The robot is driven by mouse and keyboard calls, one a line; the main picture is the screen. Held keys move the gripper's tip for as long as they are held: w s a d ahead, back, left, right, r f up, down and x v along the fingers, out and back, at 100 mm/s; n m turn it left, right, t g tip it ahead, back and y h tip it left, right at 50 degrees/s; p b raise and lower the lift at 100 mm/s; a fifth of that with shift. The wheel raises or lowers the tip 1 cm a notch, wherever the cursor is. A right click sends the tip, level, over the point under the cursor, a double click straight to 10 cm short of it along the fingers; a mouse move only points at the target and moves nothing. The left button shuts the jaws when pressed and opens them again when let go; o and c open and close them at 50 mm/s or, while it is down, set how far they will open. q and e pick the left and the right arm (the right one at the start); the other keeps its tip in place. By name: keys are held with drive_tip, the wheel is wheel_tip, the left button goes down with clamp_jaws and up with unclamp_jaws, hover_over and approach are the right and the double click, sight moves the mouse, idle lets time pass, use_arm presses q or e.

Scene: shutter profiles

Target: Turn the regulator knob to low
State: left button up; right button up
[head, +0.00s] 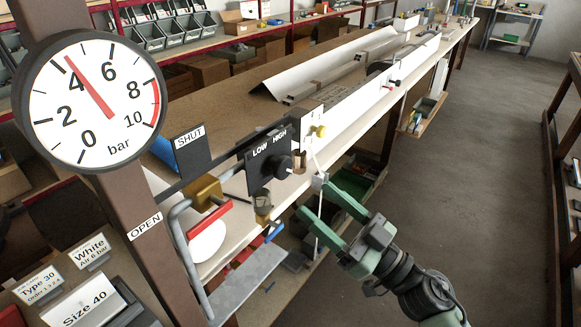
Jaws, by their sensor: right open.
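The regulator knob (282,167) is black and round, on a dark panel (259,177) marked LOW on the left and HIGH on the right. A small pale mark shows on the knob's lower right; I cannot tell its exact setting. My right gripper (316,201) is green, open and empty. Its fingertips are below and to the right of the knob and appear apart from it. A large round pressure gauge (108,120), marked in bar, stands at the left, with its red needle near 4. My left gripper is not in view.
A red-handled lever (209,221) on a brass valve sits left of the panel, by the SHUT (190,140) and OPEN (145,226) signs. A yellow knob (320,131) is right of the panel. The long workbench (225,108) runs back; the grey floor (470,150) to its right is clear.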

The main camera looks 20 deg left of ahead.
sight(286, 172)
drive_tip(key=p+x, duration=0.2)
drive_tip(key=x, duration=0.6)
drive_tip(key=shift+r, duration=0.15)
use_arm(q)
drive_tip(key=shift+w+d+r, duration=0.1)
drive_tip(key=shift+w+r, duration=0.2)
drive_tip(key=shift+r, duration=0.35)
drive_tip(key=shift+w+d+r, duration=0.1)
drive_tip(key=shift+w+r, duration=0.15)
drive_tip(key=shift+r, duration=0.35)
use_arm(e)
drive_tip(key=shift+c, duration=0.6)
drive_tip(key=c, duration=1.2)
drive_tip(key=shift+c, duration=0.2)
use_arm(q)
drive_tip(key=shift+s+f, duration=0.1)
use_arm(e)
drive_tip(key=shift+d+n+g, duration=0.1)
drive_tip(key=shift+n+g, duration=0.3)
